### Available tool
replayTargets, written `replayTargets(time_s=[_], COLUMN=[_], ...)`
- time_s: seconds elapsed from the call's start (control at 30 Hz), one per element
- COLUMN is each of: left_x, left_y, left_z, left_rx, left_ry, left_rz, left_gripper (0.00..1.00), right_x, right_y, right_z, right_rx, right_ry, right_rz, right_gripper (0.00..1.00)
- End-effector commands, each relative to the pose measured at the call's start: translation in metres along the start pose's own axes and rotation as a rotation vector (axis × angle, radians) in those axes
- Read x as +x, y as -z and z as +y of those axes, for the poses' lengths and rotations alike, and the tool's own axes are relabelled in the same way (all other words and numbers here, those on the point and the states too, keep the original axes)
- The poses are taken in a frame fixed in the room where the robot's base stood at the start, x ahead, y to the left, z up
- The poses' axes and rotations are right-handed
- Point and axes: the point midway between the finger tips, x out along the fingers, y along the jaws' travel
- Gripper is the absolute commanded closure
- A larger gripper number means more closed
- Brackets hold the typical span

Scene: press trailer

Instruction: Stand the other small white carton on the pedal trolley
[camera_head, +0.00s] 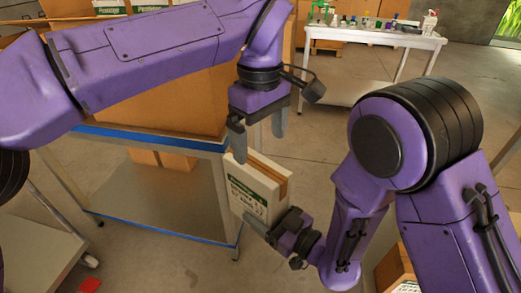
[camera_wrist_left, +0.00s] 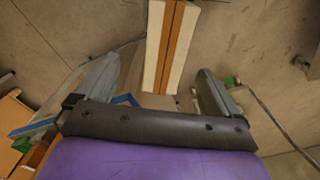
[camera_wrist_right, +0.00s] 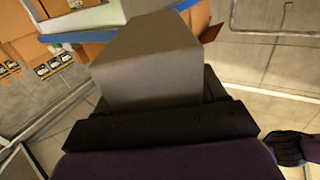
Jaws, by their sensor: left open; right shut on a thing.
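A small white carton (camera_head: 250,190) with a green-and-black printed label and a brown strip along its top hangs tilted in mid-air. My right gripper (camera_head: 287,228) is shut on its lower right side. In the right wrist view the carton (camera_wrist_right: 148,62) fills the middle as a grey block and hides the fingers. My left gripper (camera_head: 258,135) is open, its fingers pointing down just above the carton's top. In the left wrist view the carton's striped top (camera_wrist_left: 171,45) lies beyond and between the open fingers, apart from them. I cannot tell which cart is the pedal trolley.
A blue-edged wheeled trolley (camera_head: 160,140) with large cardboard boxes stands at left, its lower shelf (camera_head: 165,205) close to the carton. A grey cart (camera_head: 30,255) and a red piece (camera_head: 89,285) are at lower left. A white table (camera_head: 375,38) with small items stands behind.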

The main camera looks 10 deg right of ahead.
Motion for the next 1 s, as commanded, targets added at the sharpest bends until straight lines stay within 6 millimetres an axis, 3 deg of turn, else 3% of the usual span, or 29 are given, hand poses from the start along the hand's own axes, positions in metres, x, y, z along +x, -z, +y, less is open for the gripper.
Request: replayTargets(time_s=[0.4,0.6,0.87,1.0], left_x=[0.089,0.107,0.108,0.108], left_y=[0.000,0.001,0.001,0.001], left_z=[-0.001,-0.001,0.000,0.000], left_rx=[-0.001,-0.002,-0.003,-0.002], left_ry=[0.002,0.000,0.000,-0.001], left_rz=[-0.002,-0.001,-0.001,0.000], left_gripper=[0.04,0.04,0.04,0.50], right_x=[0.001,0.001,0.001,0.001], right_y=[0.002,0.002,0.002,0.002], right_z=[0.001,0.001,0.001,0.000], right_rx=[0.000,0.000,0.000,-0.001], right_ry=[-0.001,-0.001,-0.001,0.001], right_rz=[0.005,0.005,0.005,0.004], right_gripper=[1.00,1.00,1.00,1.00])
